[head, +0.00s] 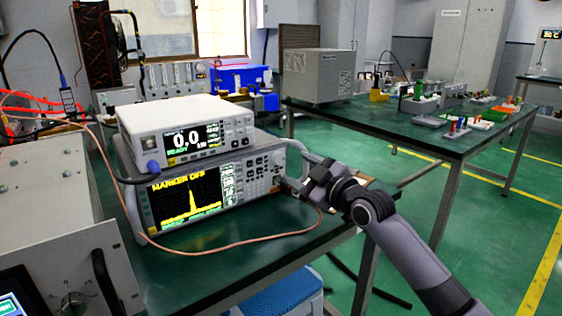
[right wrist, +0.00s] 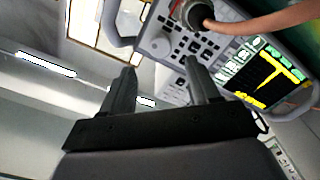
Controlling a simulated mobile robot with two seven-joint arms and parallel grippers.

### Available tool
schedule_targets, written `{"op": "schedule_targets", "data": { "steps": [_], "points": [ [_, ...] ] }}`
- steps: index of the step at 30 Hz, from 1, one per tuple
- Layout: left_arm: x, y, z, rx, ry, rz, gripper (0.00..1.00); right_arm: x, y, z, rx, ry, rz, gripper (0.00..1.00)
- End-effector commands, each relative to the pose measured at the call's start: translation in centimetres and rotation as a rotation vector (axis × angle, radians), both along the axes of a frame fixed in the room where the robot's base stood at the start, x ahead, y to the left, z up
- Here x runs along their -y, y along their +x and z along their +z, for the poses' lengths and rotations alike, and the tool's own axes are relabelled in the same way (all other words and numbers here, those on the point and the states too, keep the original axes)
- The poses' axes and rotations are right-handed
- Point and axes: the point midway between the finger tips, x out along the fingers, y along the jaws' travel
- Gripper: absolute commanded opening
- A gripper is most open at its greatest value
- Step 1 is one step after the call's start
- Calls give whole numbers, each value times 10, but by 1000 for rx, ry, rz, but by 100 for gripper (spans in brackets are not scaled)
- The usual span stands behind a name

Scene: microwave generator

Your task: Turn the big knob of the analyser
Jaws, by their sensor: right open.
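The analyser (head: 213,195) stands on the green bench with a lit yellow trace and "MARKER OFF" on its screen. It also shows tilted in the right wrist view (right wrist: 268,78). Its big knob (right wrist: 160,46) looks like a pale round disc beside the keys, just beyond my fingertips; it is hard to make out in the head view. My right gripper (head: 308,184) is at the right end of the analyser's front. In the right wrist view its two fingers (right wrist: 159,68) are apart with nothing between them. My left gripper is out of view.
An orange cable (head: 262,241) loops across the bench and joins a connector (right wrist: 196,14) near the knob. A grey cabinet (head: 60,220) stands at the left. Another bench (head: 400,130) is behind at the right.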

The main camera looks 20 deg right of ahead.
Motion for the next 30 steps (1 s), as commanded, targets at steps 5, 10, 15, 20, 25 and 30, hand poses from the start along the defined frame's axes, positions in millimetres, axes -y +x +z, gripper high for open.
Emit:
{"op": "schedule_targets", "data": {
  "steps": [5,10,15,20,25,30],
  "points": [
    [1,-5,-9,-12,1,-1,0,-9,21,0,0,1,1,61],
    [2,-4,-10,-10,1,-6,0,-15,40,0,2,1,0,61],
    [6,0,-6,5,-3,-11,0,-20,52,0,0,0,1,61],
    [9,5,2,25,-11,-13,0,-21,57,0,1,-1,1,61],
    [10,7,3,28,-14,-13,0,-22,58,0,1,-1,1,61],
    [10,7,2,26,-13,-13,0,-22,58,0,1,-1,1,48]
  ]
}}
